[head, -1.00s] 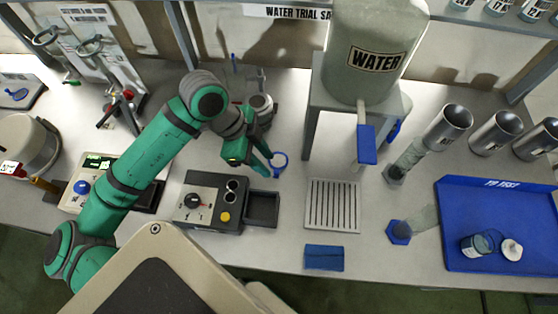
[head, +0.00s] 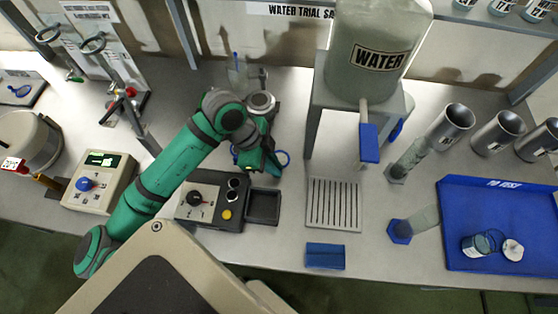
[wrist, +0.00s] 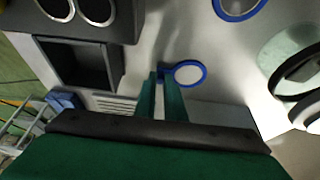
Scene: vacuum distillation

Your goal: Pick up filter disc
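A filter disc with a blue rim (wrist: 189,73) and a short blue tab lies on the light bench in the wrist view. Part of its blue rim (head: 285,157) shows beside my gripper in the head view. My gripper (wrist: 162,78) is low over the bench, with its two green fingertips on either side of the tab. The gap between the fingers is narrow, and I cannot tell whether they press on the tab. A second blue ring (wrist: 238,9) lies at the top of the wrist view. It shows partly in the head view (head: 235,153), left of my gripper.
A dark control box (head: 213,203) with an open drawer (head: 263,207) is close in front of my gripper. A round glass item (wrist: 288,52) is close at the right of the wrist view. The water tank stand (head: 312,125) and slotted drip plate (head: 334,218) are to the right.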

